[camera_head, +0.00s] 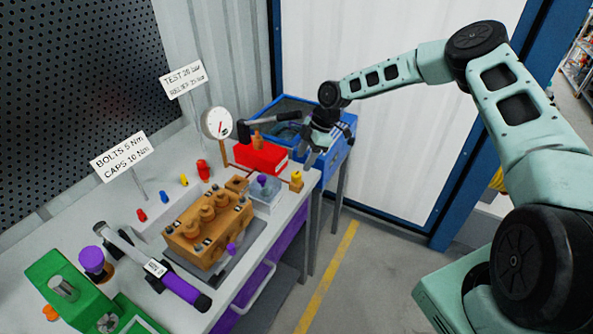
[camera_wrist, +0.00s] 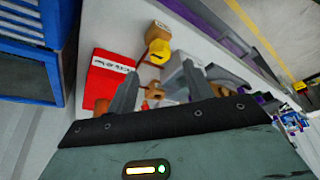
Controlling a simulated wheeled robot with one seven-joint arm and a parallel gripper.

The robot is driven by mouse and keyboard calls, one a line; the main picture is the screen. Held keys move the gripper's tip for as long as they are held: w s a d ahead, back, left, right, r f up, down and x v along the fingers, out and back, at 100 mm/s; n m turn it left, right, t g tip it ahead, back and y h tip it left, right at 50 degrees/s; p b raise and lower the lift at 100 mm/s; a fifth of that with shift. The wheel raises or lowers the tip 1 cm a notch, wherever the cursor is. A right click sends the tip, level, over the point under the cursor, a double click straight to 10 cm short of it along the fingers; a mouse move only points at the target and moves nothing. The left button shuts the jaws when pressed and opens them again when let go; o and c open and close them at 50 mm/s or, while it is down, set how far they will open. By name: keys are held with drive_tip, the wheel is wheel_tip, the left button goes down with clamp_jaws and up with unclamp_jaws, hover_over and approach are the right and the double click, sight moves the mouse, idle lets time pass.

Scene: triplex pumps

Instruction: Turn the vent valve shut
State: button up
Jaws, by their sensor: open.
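A small yellow knob on a tan block, which looks like the vent valve (camera_head: 296,181), stands at the table's right edge, right of the red box. It also shows in the wrist view (camera_wrist: 158,48), just beyond my fingertips. My gripper (camera_head: 313,158) is above and slightly behind it, pointing down at the table. In the wrist view my gripper (camera_wrist: 160,82) has its two fingers spread apart with nothing held between them. The knob appears apart from both fingers. I cannot tell which way the valve is turned.
The red box (camera_head: 261,157) with a black handle is close to my gripper. A round gauge (camera_head: 217,124) stands behind. A clear container with a purple-topped part (camera_head: 264,190) and the brass pump block (camera_head: 207,229) are left of the valve. A blue crate (camera_head: 333,166) stands behind the table.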

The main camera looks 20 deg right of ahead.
sight(297, 174)
drive_tip(key=p+x, duration=0.2)
drive_tip(key=x, duration=0.5)
drive_tip(key=shift+a+f, duration=0.1)
drive_tip(key=shift+f, duration=0.2)
drive_tip(key=c, duration=1)
